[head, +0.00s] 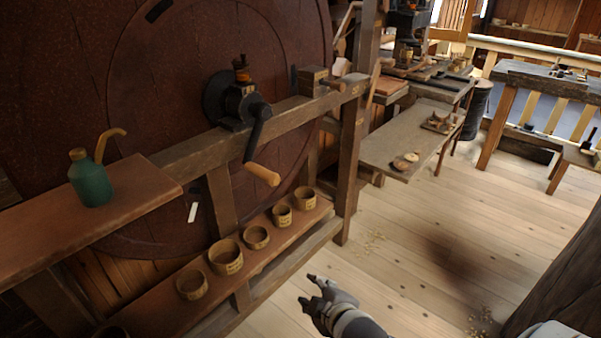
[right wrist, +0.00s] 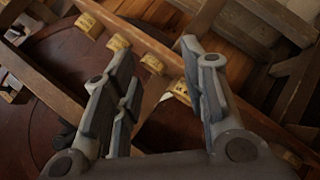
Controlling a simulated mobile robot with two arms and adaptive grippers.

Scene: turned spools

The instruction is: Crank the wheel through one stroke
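The big dark red wheel (head: 160,110) stands upright in a wooden frame on the left of the head view. At its hub is a black crank (head: 256,130) whose arm hangs down to a wooden handle (head: 262,174). My right gripper (head: 318,288) is in the head view, low and to the right of the handle, apart from it. In the right wrist view its two fingers (right wrist: 160,90) are spread with nothing between them. My left gripper is not in view.
A shelf below the wheel holds several wooden cups (head: 226,256). A green bottle (head: 90,178) stands on a ledge (head: 150,180) at left. A low table (head: 400,140) stands behind.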

